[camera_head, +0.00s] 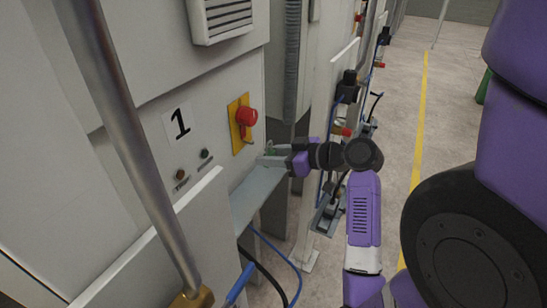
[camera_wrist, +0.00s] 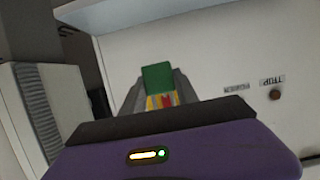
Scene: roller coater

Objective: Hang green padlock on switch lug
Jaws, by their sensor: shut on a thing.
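The red rotary switch (camera_head: 246,116) sits on a yellow plate (camera_head: 236,138) on the grey cabinet front. Its lug is too small to make out. My gripper (camera_head: 268,160) is below and right of the switch, apart from it, pointing toward the cabinet. It is shut on the green padlock (camera_head: 271,150), which is tiny and partly hidden there. In the wrist view the padlock (camera_wrist: 157,77) shows as a green block between the two grey fingers, with yellow and red markings just below it. Its shackle cannot be made out.
A grey ledge (camera_head: 258,196) juts out below the gripper. A metal pipe (camera_head: 130,130) crosses the left foreground. Further right stand machine fittings with blue hoses (camera_head: 346,92).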

